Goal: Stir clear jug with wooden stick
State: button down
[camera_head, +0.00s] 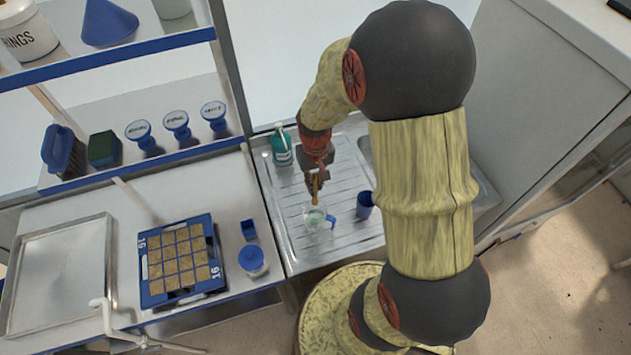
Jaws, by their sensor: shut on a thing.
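The clear jug (316,218) stands on the ridged metal draining board, with a small amount of pale green content showing in it. The wooden stick (315,196) is upright, with its lower end at the jug's mouth. I cannot tell how deep the tip reaches. My gripper (315,178) is above the jug, pointing down, and is shut on the stick's upper part. The fingers are small and dark here, and hide the stick's top.
A blue cup (364,205) stands just right of the jug. A teal bottle (281,150) stands at the draining board's back left. A blue seed tray (147,285), a blue-lidded tub (251,260) and a metal tray (22,315) are on the left bench. Shelves (150,160) rise behind it.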

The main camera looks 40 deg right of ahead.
jog(key=shift+f+b, duration=5.05)
jog(key=shift+f, duration=2.55)
jog(key=shift+w, duration=0.1)
